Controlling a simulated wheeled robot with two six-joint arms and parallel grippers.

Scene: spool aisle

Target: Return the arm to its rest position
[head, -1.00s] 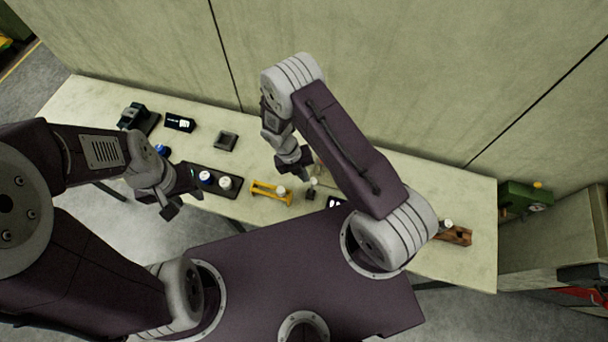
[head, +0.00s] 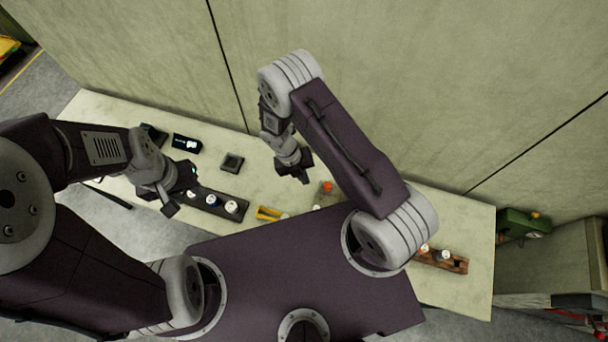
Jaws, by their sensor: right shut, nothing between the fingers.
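My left gripper (head: 178,193) hangs over the front edge at the left part of the table, with its fingers spread apart and nothing seen between them. My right arm is bent, its elbow raised. My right gripper (head: 303,174) points down above the middle of the table, shut and empty. Its fingertips are small and dark in this view. The pale table (head: 460,215) runs along the wall beneath both grippers. My own arms and body hide parts of its front.
A dark tray (head: 213,203) holds white-topped spools. A yellow stand (head: 268,213), a small dark square block (head: 231,162), a black box (head: 187,143) and an orange-topped item (head: 327,187) stand on the table. A wooden rack (head: 452,262) is at right. A green machine (head: 520,223) stands beyond.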

